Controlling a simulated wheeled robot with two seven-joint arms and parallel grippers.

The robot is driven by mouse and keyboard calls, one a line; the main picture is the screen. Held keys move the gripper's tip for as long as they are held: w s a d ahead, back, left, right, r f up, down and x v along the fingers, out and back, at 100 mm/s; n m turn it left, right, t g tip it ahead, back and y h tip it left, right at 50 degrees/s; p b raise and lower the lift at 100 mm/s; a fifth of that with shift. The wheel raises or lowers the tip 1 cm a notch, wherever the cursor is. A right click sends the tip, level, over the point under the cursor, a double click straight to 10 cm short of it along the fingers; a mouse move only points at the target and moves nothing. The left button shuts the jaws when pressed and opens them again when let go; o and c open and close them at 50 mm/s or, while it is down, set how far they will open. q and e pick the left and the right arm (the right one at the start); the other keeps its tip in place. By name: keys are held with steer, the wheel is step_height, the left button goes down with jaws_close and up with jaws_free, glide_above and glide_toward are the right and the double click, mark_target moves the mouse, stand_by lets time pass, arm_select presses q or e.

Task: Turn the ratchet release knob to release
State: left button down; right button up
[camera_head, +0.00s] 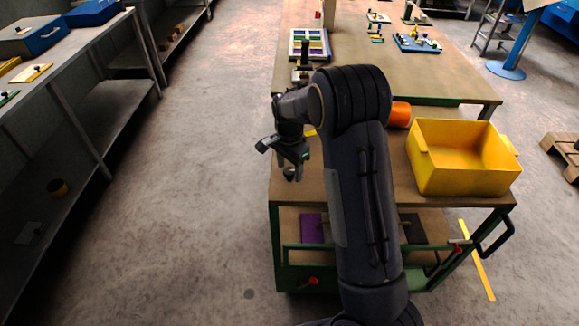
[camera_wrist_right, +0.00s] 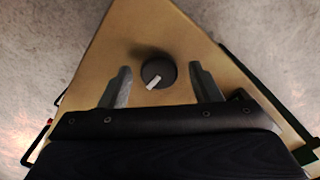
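The ratchet release knob (camera_wrist_right: 158,73) is a dark round knob with a pale pointer bar. In the right wrist view it lies on the tan top, between and just beyond my right gripper's fingers (camera_wrist_right: 160,85). The pointer slants from upper right to lower left. The fingers are spread wide and do not visibly touch the knob. In the head view my right gripper (camera_head: 286,172) hangs over the left edge area of the near cart, and a small dark round thing below it may be the knob. My left gripper is not in view.
A yellow bin (camera_head: 462,158) and an orange cylinder (camera_head: 400,114) are on the cart top (camera_head: 398,178) to the right of my arm. A larger workbench (camera_head: 440,70) with coloured trays stands behind. Shelving (camera_head: 90,120) lines the left, with open floor (camera_head: 190,200) between.

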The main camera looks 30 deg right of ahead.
mark_target(289, 170)
step_height(289, 170, up, 7)
steer(key=shift+b, duration=0.3)
steer(key=shift+r, duration=0.4)
steer(key=shift+s, duration=0.1)
steer(key=s+a+r+n+t+y, duration=0.2)
steer(key=s+a+r+n, duration=0.15)
steer(key=s, duration=0.45)
steer(key=s+a+r+n+t+y, duration=0.15)
steer(key=s+r+n, duration=0.3)
steer(key=s, duration=0.45)
steer(key=s+a+f+n+t, duration=0.2)
steer(key=s+a+n, duration=0.3)
steer(key=s, duration=0.7)
steer(key=shift+a+f+n, duration=0.2)
steer(key=shift+a+n, duration=0.2)
steer(key=shift+a, duration=0.3)
